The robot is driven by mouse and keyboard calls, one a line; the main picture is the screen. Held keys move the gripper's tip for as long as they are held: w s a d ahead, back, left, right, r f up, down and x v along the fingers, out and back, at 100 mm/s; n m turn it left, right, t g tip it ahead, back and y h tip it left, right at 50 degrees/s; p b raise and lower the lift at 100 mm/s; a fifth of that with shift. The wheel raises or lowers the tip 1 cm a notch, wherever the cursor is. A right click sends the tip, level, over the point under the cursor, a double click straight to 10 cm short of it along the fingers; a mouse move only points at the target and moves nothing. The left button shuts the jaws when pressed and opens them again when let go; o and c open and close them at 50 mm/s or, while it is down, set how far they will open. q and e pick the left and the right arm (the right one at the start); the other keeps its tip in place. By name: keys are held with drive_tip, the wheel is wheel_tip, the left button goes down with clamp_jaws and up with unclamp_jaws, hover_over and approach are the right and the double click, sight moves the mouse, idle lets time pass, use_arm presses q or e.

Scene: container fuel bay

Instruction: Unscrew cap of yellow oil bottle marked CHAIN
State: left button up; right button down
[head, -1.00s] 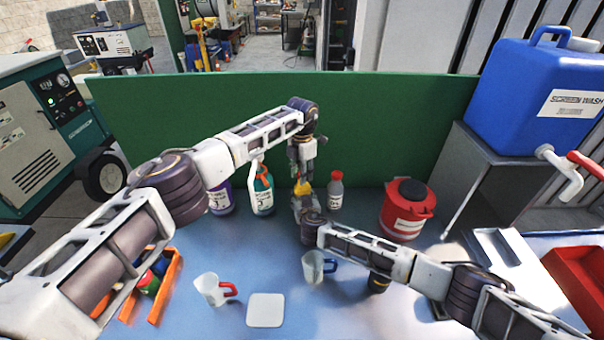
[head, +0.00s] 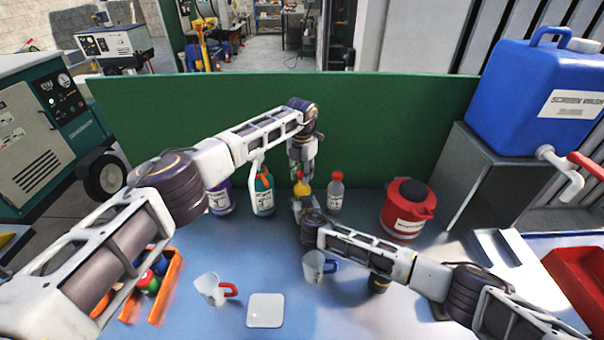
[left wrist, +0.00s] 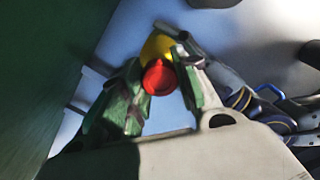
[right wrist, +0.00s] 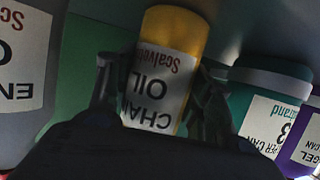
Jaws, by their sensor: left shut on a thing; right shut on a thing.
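The yellow bottle (head: 303,190) stands near the green back panel, mostly hidden by my grippers in the head view. In the right wrist view its label reads CHAIN OIL (right wrist: 157,85), upside down. My right gripper (right wrist: 160,110) is shut on the bottle's body, one finger on each side. The red cap (left wrist: 158,78) shows in the left wrist view on top of the yellow bottle. My left gripper (left wrist: 160,85) points down from above, its fingers shut around the cap. In the head view the left gripper (head: 302,178) sits directly above the bottle.
A teal bottle (head: 263,194) and a purple one (head: 221,200) stand left, a grey bottle (head: 335,197) close right. A red can (head: 405,218) is farther right. Two cups (head: 210,288) (head: 313,268) and a white square mat (head: 265,310) lie in front. The green panel (head: 400,130) stands behind.

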use_arm(q)
drive_tip(key=shift+s+d+r, duration=0.1)
drive_tip(key=shift+d, duration=0.1)
idle(0.4)
drive_tip(key=o, duration=0.9)
drive_tip(key=shift+c, duration=0.2)
drive_tip(key=shift+o, duration=1.3)
drive_tip(key=shift+a, duration=0.1)
drive_tip(key=shift+r, duration=2.2)
drive_tip(key=shift+c, duration=0.2)
